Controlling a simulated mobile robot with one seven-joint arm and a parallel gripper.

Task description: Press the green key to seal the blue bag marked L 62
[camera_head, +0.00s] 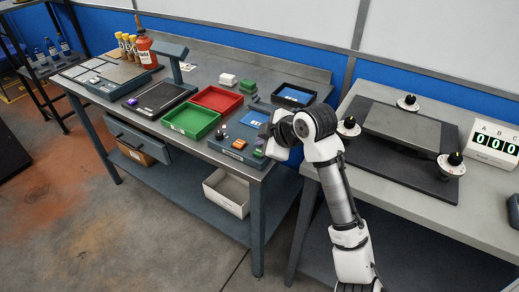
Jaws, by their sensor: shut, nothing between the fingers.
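A blue flat item (295,94), which may be the blue bag, lies in a black tray at the back right of the left bench; no mark on it can be read. A dark control box (232,151) sits at the front right of that bench, with an orange key (239,143) and a small green key (259,142) at its right end. My gripper (264,134) is low over the right end of this box, close to the green key. It is shut and empty. Whether it touches the key cannot be told; my arm hides part of the area behind.
A green tray (191,121) and a red tray (217,99) stand left of the control box. A black platform (160,97) with an overhanging arm is further left. On the right table, black-topped knobs (451,164) surround a grey plate (402,128), beside a counter (495,144).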

